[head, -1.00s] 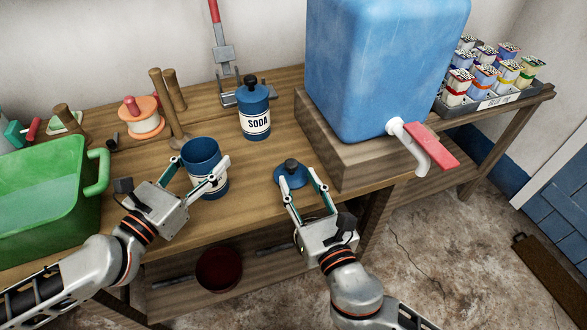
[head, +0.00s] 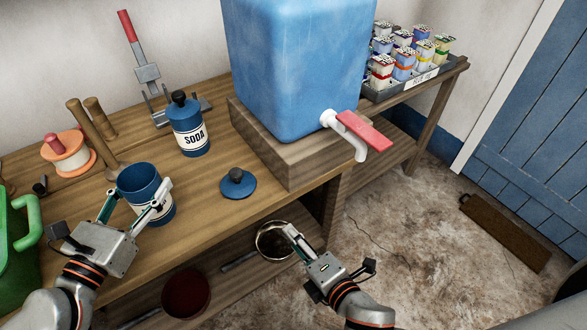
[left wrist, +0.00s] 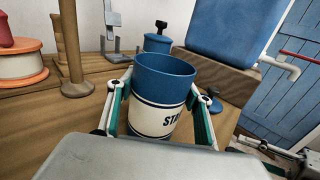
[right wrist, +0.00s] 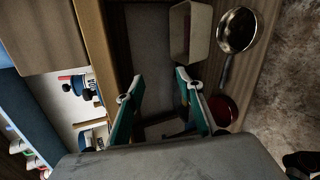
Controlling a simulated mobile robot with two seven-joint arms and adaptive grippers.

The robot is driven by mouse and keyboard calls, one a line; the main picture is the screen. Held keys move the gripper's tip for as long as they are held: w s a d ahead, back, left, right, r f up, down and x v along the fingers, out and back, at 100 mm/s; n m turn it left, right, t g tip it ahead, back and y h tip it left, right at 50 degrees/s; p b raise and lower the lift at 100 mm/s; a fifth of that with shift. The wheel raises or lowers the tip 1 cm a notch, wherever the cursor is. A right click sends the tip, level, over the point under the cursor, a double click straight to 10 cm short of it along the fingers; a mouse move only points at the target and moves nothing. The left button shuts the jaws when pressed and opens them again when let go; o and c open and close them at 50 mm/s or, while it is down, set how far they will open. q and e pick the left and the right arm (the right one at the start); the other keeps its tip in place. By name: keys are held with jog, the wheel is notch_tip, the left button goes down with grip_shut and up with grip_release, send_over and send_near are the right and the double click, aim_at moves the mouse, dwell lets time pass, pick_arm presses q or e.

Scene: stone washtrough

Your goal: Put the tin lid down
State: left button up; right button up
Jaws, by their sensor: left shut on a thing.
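The blue tin lid (head: 237,186) with its dark knob lies flat, knob up, on the wooden table, right of the open blue tin (head: 146,192) and near the front edge. Nothing holds it. My left gripper (head: 140,196) is shut on that tin, a finger on each side; its white label, partly hidden, reads "STA" in the left wrist view (left wrist: 155,118). My right gripper (head: 292,232) is off the table in front of its edge, apart from the lid. In the right wrist view its fingers (right wrist: 158,88) stand apart with nothing between them.
A lidded SODA tin (head: 188,124) stands behind the lid. A big blue water tank (head: 295,70) on a wooden block (head: 290,165) is to the right, its red tap handle (head: 365,130) jutting forward. A pan (head: 272,240) and dark red bowl (head: 186,292) are on the lower shelf.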

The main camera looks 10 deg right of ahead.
jog(key=s+d+f+m+g+h, duration=0.1)
jog(key=s+d+f+m, duration=0.3)
jog(key=m, duration=0.5)
jog(key=s+d+f+m+g+h, duration=0.1)
jog(key=s+d+f+m, duration=0.3)
jog(key=d+f+m, duration=0.4)
jog(key=shift+s+d+m, duration=0.15)
jog(key=shift+s+m, duration=0.2)
jog(key=shift+m, duration=0.75)
pick_arm(q)
jog(key=o, duration=1.4)
jog(key=shift+c, duration=0.2)
jog(key=shift+s, duration=0.1)
